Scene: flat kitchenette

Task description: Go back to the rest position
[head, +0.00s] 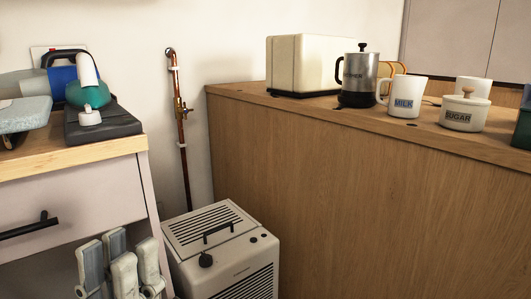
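My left gripper (121,265) shows at the lower left, in front of the drawer unit and beside the white appliance. Its pale grey fingers point upward and the lower part is cut off by the frame's edge. I see nothing clearly held, but the overlapping finger parts hide whether it is open or shut. My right gripper is not in view.
A wooden-topped drawer unit (88,184) with cluttered items stands left. A white vented appliance (235,247) stands on the floor, with a copper pipe (183,150) behind. A wooden cabinet (340,200) at right bears a milk mug (405,92), sugar pot (464,113) and coffee press (359,78).

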